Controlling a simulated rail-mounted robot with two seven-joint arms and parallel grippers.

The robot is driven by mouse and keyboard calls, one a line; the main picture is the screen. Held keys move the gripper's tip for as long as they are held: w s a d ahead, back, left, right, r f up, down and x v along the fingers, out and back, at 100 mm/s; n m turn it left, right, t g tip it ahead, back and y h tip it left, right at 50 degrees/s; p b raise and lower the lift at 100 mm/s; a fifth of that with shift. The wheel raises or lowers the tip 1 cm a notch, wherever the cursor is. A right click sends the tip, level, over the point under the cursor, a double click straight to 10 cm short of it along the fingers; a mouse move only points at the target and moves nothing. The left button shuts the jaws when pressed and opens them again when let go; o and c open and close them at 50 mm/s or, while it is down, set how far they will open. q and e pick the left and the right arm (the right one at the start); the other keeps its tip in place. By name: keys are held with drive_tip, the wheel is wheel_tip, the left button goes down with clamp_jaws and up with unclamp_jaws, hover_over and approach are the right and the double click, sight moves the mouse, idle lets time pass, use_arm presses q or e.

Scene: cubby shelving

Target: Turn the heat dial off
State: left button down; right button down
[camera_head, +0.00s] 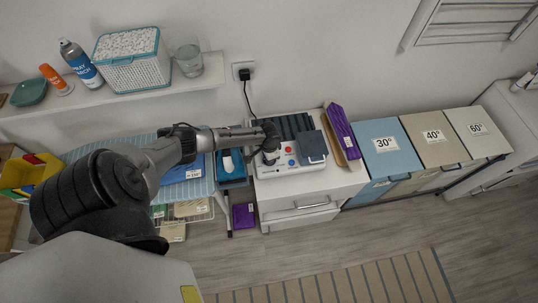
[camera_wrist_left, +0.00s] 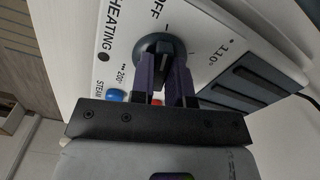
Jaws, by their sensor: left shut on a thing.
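The dark round heat dial (camera_wrist_left: 153,48) sits on the white control panel (camera_wrist_left: 205,35) of an appliance in the left wrist view. Around it are the marks OFF, 110° and 200°, and the word HEATING. My left gripper (camera_wrist_left: 164,75) has its two purple fingers shut on the dial's raised grip, one on each side. The fingers hide part of the dial, and I cannot tell exactly which mark it points to. In the head view, my left gripper (camera_head: 270,157) reaches down onto the left part of the white appliance (camera_head: 312,167). My right gripper is not in view.
A blue button (camera_wrist_left: 116,95) and a partly hidden red one lie beside the dial. The appliance stands on a white drawer cabinet (camera_head: 300,203). A purple box (camera_head: 342,133) is at its right. A shelf (camera_head: 150,92) with several items is on the wall.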

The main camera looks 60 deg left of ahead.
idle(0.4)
use_arm(q)
drive_tip(key=c, duration=1.1)
unclamp_jaws()
wheel_tip(320, 180, up, 14)
drive_tip(key=p, duration=0.1)
drive_tip(key=shift+f, duration=0.1)
